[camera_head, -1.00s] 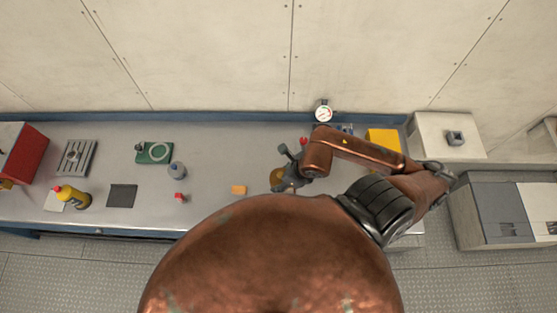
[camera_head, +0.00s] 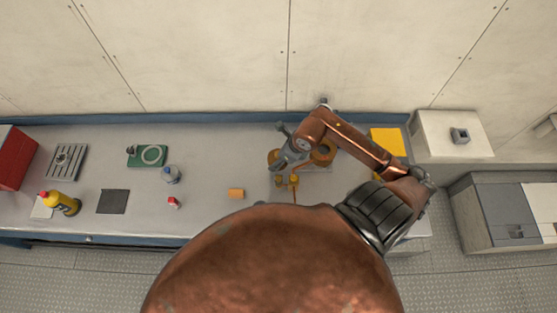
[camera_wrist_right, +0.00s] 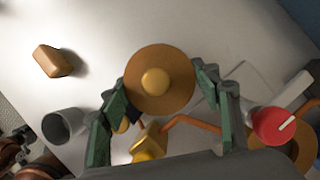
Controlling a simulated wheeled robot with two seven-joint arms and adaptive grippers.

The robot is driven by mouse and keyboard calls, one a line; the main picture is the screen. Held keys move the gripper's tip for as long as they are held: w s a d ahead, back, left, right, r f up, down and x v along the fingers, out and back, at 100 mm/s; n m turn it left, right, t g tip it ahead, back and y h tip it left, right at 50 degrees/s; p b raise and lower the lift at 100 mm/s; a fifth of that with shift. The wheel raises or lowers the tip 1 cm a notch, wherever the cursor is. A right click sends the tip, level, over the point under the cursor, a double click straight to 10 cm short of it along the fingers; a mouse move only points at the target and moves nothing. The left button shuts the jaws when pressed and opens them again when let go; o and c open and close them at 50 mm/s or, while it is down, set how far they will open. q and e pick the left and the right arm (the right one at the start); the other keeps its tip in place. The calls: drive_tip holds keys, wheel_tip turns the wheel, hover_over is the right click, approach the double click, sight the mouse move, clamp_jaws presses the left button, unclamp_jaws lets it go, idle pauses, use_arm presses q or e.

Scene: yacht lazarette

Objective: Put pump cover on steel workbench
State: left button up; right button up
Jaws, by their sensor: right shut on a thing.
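The pump cover, a round brass disc with a raised centre knob, shows in the right wrist view (camera_wrist_right: 157,82) between the green fingers of my right gripper (camera_wrist_right: 163,85). It also shows in the head view (camera_head: 273,157), beside the right gripper (camera_head: 280,153). The gripper is shut on the cover over the right part of the grey steel workbench (camera_head: 215,150). I cannot tell the gap between cover and bench. A brass pump part (camera_head: 322,153) with an opening stands just right of the gripper, partly behind my arm. My left gripper is not in view.
Small brass fittings (camera_head: 286,181) and a red knob (camera_wrist_right: 272,124) are near the gripper. The bench middle has free room.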

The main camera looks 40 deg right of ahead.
drive_tip(key=shift+w+d+f, duration=0.25)
drive_tip(key=shift+w+f, duration=0.15)
drive_tip(key=shift+f, duration=0.25)
drive_tip(key=shift+w+d+f, duration=0.25)
drive_tip(key=shift+w+f, duration=0.15)
drive_tip(key=shift+f, duration=0.2)
drive_tip(key=shift+f+p, duration=0.35)
drive_tip(key=shift+f, duration=1.05)
drive_tip(key=shift+f, duration=0.1)
drive_tip(key=o, duration=1.1)
drive_tip(key=b+v, duration=0.1)
drive_tip(key=v, duration=1.1)
